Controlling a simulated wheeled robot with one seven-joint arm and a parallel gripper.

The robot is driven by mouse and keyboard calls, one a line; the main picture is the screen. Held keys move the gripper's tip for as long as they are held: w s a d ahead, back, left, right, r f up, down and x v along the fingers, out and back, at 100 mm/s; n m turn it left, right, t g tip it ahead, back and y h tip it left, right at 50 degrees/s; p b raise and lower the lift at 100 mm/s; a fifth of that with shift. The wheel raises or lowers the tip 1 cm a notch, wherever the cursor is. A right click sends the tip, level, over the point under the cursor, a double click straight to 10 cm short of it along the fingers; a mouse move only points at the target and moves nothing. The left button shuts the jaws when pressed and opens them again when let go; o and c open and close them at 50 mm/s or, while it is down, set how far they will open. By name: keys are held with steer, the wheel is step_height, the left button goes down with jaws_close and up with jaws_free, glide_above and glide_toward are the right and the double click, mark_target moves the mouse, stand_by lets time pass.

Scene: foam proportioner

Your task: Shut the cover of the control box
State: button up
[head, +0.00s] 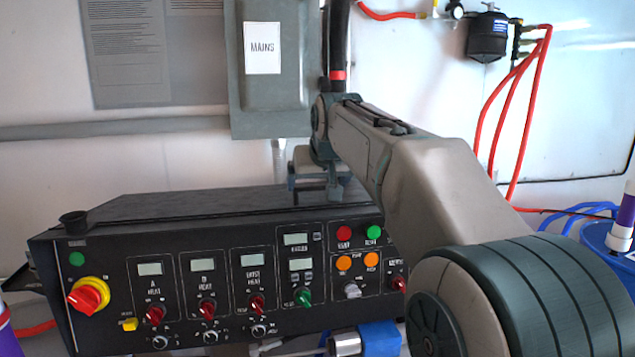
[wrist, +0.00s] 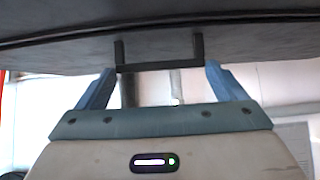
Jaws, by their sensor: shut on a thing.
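The control box (head: 200,290) is a black console with a sloped front full of knobs and small displays. Its dark grey cover (head: 190,207) lies across the top, looking flat or nearly so; I cannot tell whether a gap is left. The cover's dark surface (wrist: 60,55) fills the top of the wrist view, with a seam along it. A black bracket handle (wrist: 158,66) sticks out from it. The fingertips are partly hidden in the head view.
A grey MAINS cabinet (head: 275,100) hangs on the wall just behind my gripper, with a conduit below it. Red hoses (head: 510,100) and a black filter (head: 487,37) are at the right. A blue drum (head: 605,240) stands at the far right. My arm hides the box's right end.

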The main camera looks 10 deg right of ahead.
steer(key=o, duration=1.1)
steer(key=shift+s, duration=0.15)
steer(key=v, duration=1.4)
steer(key=shift+s+b, duration=0.15)
steer(key=shift+b, duration=0.3)
steer(key=s+f+g, duration=0.2)
steer(key=s+f, duration=0.5)
steer(key=f, duration=0.5)
steer(key=s+f+g, duration=0.2)
steer(key=s+f, duration=0.5)
steer(key=f, duration=0.5)
steer(key=s+f+g, duration=0.2)
steer(key=s+f, duration=0.6)
steer(key=f, duration=0.4)
steer(key=shift+f, duration=0.35)
